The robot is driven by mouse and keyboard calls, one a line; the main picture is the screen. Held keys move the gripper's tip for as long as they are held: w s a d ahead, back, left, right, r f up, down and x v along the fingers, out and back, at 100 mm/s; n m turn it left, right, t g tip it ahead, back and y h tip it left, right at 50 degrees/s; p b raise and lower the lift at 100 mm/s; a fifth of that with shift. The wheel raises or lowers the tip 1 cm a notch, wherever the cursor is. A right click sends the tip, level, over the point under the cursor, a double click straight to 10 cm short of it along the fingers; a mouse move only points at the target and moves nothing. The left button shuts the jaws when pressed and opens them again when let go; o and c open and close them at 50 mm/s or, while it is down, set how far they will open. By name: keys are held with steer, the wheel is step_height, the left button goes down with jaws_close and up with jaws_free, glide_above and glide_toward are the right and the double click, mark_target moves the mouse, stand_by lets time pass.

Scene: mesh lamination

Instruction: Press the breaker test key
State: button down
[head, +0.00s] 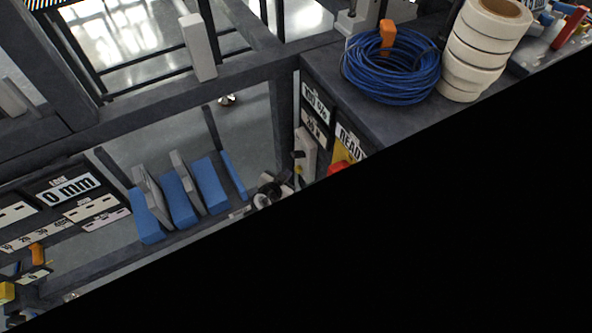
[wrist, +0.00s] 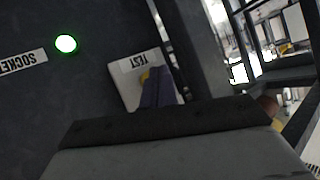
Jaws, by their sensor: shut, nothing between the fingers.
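In the wrist view, a pale plate marked TEST (wrist: 124,68) sits on a dark panel (wrist: 80,90). A small yellow key (wrist: 144,75) shows on the plate, partly hidden behind my fingers. My gripper (wrist: 155,74) is shut and empty, its fingertips over the plate right at the key. I cannot tell whether they touch the key or how far it is pushed in. The head view does not show my gripper, the TEST plate or the key.
A lit green lamp (wrist: 66,43) and a SOCKET label (wrist: 22,62) are on the same panel. In the head view, a blue cable coil (head: 391,66) and white tape rolls (head: 480,50) stand on a dark top. Black fills the lower right.

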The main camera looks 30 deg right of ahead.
steer(key=shift+d, duration=0.1)
stand_by(0.7)
steer(key=shift+d, duration=0.3)
steer(key=shift+d+b, duration=0.35)
steer(key=shift+d, duration=0.2)
stand_by(0.9)
steer(key=shift+a, duration=0.1)
steer(key=shift+a+b, duration=0.4)
steer(key=shift+a, duration=0.45)
steer(key=a+b, duration=0.1)
steer(key=a, duration=0.4)
steer(key=shift+s+b, duration=0.1)
steer(key=shift+b, duration=0.3)
